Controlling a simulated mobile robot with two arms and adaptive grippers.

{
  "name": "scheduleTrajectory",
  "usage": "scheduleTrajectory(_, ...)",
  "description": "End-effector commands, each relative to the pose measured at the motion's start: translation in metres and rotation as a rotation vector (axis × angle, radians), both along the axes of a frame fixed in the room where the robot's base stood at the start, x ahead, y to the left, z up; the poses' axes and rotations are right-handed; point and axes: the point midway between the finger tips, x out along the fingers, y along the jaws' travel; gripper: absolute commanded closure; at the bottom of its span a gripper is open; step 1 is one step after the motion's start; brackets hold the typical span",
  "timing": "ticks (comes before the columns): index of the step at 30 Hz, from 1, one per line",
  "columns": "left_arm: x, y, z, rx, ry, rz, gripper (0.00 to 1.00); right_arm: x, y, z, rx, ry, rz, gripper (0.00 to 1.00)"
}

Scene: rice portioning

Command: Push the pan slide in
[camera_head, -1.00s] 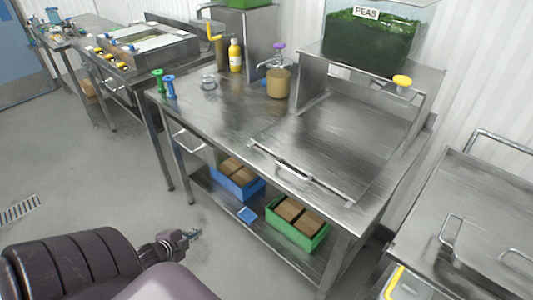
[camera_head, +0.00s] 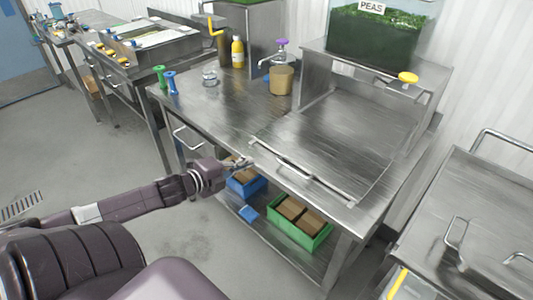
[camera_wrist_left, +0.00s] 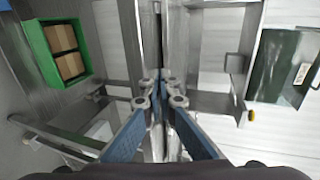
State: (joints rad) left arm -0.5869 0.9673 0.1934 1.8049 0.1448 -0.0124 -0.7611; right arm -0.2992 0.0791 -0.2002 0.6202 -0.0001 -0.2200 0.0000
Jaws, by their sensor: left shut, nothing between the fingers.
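The pan slide (camera_head: 335,135) is a flat steel plate framed by thin rails on the right part of the steel table, with a bar handle (camera_head: 300,175) along its front edge. My left gripper (camera_head: 248,162) is shut and empty, at the table's front edge, just left of the slide's front-left corner and handle. I cannot tell whether its tip touches the table edge. In the left wrist view the blue-sided fingers (camera_wrist_left: 161,76) are together, pointing along a steel edge. My right gripper is not in view.
A clear bin of peas (camera_head: 375,38) stands on a raised shelf (camera_head: 350,62) behind the slide. A tan cup (camera_head: 281,80) and a yellow bottle (camera_head: 237,52) stand at the back. Blue (camera_head: 245,190) and green (camera_head: 322,238) crates sit on the lower shelf. Another steel table (camera_head: 485,205) is at right.

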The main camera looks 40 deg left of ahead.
Motion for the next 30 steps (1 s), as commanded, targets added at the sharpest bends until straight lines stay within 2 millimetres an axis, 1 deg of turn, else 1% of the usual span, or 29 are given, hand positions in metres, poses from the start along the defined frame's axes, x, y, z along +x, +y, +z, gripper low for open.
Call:
scheduleTrajectory(1, 0.007, 0.0, -0.001, 0.002, -0.003, 0.0, 1.0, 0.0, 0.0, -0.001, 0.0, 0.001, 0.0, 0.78)
scheduleTrajectory(3, 0.014, 0.0, -0.003, 0.001, -0.003, 0.001, 1.0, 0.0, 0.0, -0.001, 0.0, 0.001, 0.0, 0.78)
scheduleTrajectory(14, 0.051, -0.003, -0.015, 0.001, -0.001, 0.002, 1.0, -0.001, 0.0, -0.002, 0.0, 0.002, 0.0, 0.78)
scheduleTrajectory(21, 0.075, -0.005, -0.015, 0.001, -0.002, 0.002, 1.0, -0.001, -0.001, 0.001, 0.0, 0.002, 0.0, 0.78)
scheduleTrajectory(26, 0.086, -0.006, -0.015, -0.001, -0.001, 0.001, 1.0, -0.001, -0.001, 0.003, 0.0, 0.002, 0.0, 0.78)
scheduleTrajectory(30, 0.091, -0.007, -0.016, -0.001, 0.0, 0.001, 1.0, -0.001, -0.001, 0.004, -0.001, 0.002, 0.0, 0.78)
